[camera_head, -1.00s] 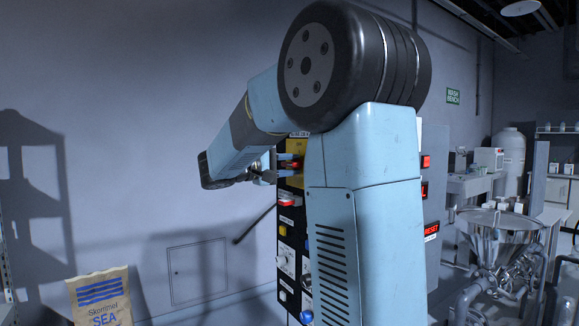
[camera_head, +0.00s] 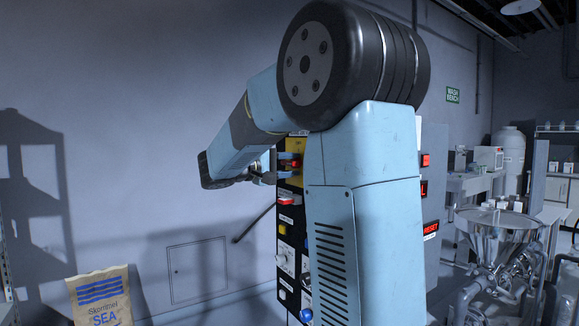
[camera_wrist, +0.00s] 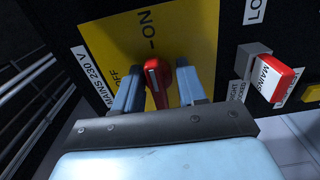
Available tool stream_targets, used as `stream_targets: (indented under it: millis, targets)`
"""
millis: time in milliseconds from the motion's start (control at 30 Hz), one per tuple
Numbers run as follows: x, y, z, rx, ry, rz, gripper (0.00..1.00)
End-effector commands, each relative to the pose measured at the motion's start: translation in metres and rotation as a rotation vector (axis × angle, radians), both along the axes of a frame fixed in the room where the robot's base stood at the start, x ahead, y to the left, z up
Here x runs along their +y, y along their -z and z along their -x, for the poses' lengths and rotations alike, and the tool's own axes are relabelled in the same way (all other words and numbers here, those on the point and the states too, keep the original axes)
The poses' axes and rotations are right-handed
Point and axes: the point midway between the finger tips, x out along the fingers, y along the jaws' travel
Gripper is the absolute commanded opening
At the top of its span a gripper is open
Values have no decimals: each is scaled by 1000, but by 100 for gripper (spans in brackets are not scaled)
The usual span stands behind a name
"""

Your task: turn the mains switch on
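The mains switch is a red rotary handle (camera_wrist: 158,85) with a white mark. It sits on a yellow plate (camera_wrist: 205,30) lettered MAINS 230 V, OFF and ON. In the wrist view the handle stands near the picture's middle, its marked end toward the top; its exact setting is hard to tell. My gripper (camera_wrist: 160,90) is open, one blue finger on each side of the handle, with narrow gaps showing. In the head view my gripper (camera_head: 283,165) is at the upper part of the dark control panel (camera_head: 291,240), and my arm hides much of the panel.
A red-and-white switch (camera_wrist: 277,82) sticks out right of the yellow plate. Lower on the panel are a yellow button (camera_head: 283,230), a white dial (camera_head: 285,258) and a blue knob (camera_head: 306,315). A steel hopper (camera_head: 497,235) stands at right, a salt sack (camera_head: 103,298) at lower left.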

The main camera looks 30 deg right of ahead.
Motion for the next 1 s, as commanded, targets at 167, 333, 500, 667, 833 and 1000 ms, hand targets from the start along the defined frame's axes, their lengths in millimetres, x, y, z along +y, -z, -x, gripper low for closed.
stream_targets:
  millis: [167,333,500,667,833,1000]
  targets:
    - [1,-1,0,-2,-2,1,40]
    - [8,-1,-1,-2,-3,1,40]
    - [34,-1,0,-2,-6,1,40]
    - [66,0,0,-1,-6,1,40]
    - [99,0,2,-1,-5,1,40]
    - [123,0,3,-1,-3,1,40]
